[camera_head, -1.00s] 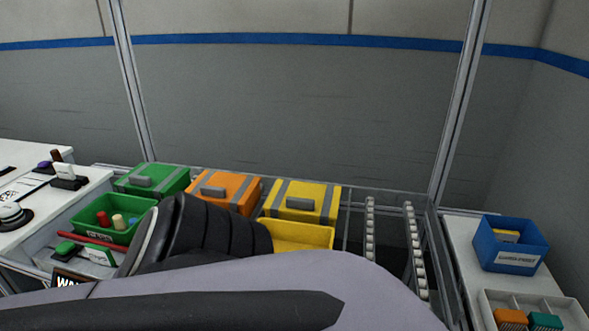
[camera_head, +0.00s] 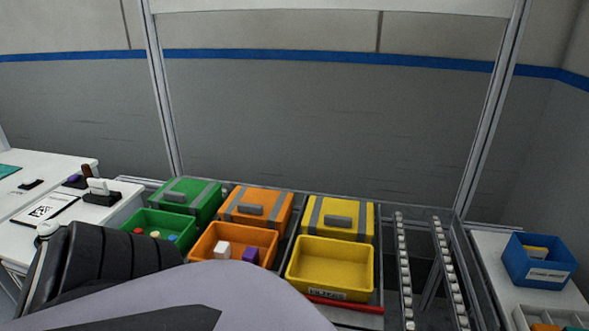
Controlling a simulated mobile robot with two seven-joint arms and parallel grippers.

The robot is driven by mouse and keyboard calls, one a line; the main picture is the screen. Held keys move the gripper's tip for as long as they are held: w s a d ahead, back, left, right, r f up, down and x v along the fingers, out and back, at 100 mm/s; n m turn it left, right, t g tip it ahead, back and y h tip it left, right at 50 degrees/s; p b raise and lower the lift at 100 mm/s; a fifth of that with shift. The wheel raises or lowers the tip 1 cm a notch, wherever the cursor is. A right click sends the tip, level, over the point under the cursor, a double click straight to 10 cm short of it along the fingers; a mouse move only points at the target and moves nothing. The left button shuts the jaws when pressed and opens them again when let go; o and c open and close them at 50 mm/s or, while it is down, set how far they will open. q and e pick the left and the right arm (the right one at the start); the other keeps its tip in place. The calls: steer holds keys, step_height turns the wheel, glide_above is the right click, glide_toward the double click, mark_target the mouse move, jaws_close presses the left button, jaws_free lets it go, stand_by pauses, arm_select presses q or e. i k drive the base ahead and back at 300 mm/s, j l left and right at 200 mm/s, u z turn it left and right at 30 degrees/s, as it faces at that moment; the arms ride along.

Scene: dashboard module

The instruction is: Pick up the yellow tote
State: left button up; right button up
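The yellow tote (camera_head: 331,262) is an open, empty bin with a label on its front, right of centre in the head view. It sits in front of a closed yellow box (camera_head: 361,221) with grey straps and handle. My arm, grey with a black jointed part, crosses the lower left of the view; its right edge ends near the tote's lower left. Neither gripper shows in this view.
Left of the tote are an orange tote (camera_head: 228,240) with small blocks and a green tote (camera_head: 158,224) with small items. Closed orange (camera_head: 257,207) and green (camera_head: 190,195) boxes stand behind. A red bar (camera_head: 343,303) lies in front. Roller rails (camera_head: 405,270) run at the right.

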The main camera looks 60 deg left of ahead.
mark_target(333, 269)
steer(key=j+u, duration=0.1)
steer(key=u, duration=1.15)
steer(key=i+l, duration=0.05)
